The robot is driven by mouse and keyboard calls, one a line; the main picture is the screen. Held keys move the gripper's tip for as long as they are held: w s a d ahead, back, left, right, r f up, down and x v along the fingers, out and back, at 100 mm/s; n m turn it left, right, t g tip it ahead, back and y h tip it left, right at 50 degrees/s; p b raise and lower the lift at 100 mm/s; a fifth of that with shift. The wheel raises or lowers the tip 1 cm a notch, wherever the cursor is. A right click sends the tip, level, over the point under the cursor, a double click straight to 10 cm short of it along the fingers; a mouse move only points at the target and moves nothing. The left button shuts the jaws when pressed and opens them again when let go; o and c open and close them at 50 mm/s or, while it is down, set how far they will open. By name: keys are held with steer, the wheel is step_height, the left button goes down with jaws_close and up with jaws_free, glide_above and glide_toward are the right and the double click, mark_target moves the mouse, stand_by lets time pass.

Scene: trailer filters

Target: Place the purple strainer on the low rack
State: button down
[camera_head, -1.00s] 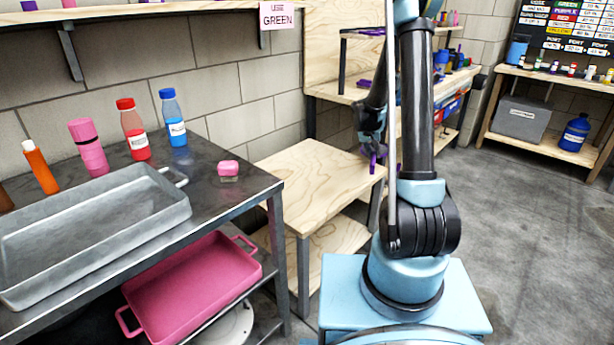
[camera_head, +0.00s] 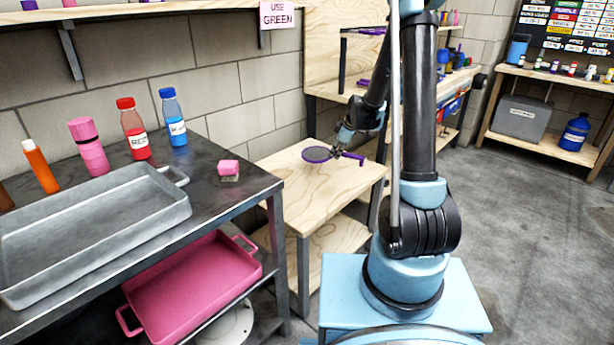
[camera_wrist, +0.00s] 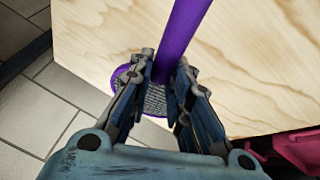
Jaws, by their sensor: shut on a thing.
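The purple strainer (camera_head: 316,154) has a round mesh head and a purple handle. It is over the top of the low wooden rack (camera_head: 300,184), with the head to the left and the handle to the right. My gripper (camera_head: 341,150) is shut on the strainer. In the wrist view my gripper (camera_wrist: 163,82) has the purple handle (camera_wrist: 182,35) between its fingers, and the mesh head (camera_wrist: 150,98) shows partly behind them. I cannot tell whether the strainer touches the wood.
A dark metal table (camera_head: 215,205) with a grey tray (camera_head: 110,235), several bottles and a small pink block (camera_head: 229,168) stands at the left. A pink tray (camera_head: 195,285) lies beneath. A taller shelf unit (camera_head: 355,92) stands behind the low rack, whose top is otherwise clear.

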steer(key=a+n, duration=0.2)
steer(key=s+a+r+n+g, duration=0.1)
steer(key=s+a+r+n+g+y, duration=0.1)
steer(key=a+n, duration=0.1)
steer(key=shift+a+r+n, duration=0.1)
steer(key=shift+a+n, duration=0.2)
steer(key=shift+a+f, duration=0.1)
steer(key=shift+f, duration=0.15)
glide_above(317, 177)
steer(key=d, duration=0.2)
steer(key=shift+s+d+f, duration=0.1)
steer(key=shift+s+f, duration=0.1)
steer(key=shift+f, duration=2.15)
steer(key=shift+s+d+f, duration=0.1)
steer(key=shift+s+f, duration=0.05)
steer(key=shift+f, duration=2.2)
steer(key=c, duration=1.5)
jaws_free()
steer(key=shift+r, duration=0.1)
